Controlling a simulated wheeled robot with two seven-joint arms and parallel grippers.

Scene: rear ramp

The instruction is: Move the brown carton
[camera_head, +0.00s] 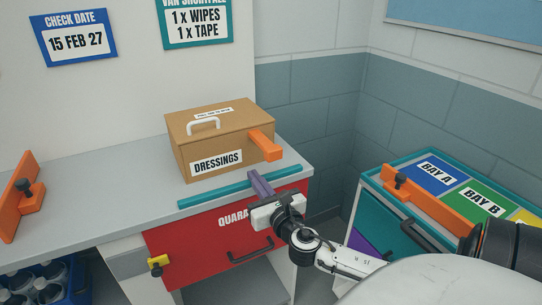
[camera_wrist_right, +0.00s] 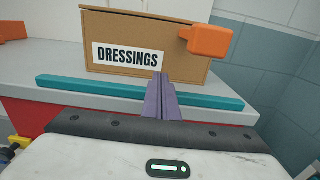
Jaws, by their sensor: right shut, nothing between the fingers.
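The brown carton (camera_head: 235,147), labelled DRESSINGS, stands upright on the grey counter (camera_head: 110,196). It has a white handle (camera_head: 203,124) on its lid and an orange block (camera_head: 263,145) at its right front. In the right wrist view the carton (camera_wrist_right: 119,31) is straight ahead, with the orange block (camera_wrist_right: 207,41) at its right. My right gripper (camera_head: 260,184) is shut and empty, in front of the carton near the counter's front edge. Its purple fingers also show together in the right wrist view (camera_wrist_right: 160,88). My left gripper is not in view.
A teal strip (camera_head: 228,188) runs along the counter's front edge. A red drawer (camera_head: 190,245) is below. An orange bracket (camera_head: 20,195) stands at left. A trolley with blue BAY A (camera_head: 428,186) and green BAY B (camera_head: 496,225) is at right, with an orange bar (camera_head: 428,202) along it.

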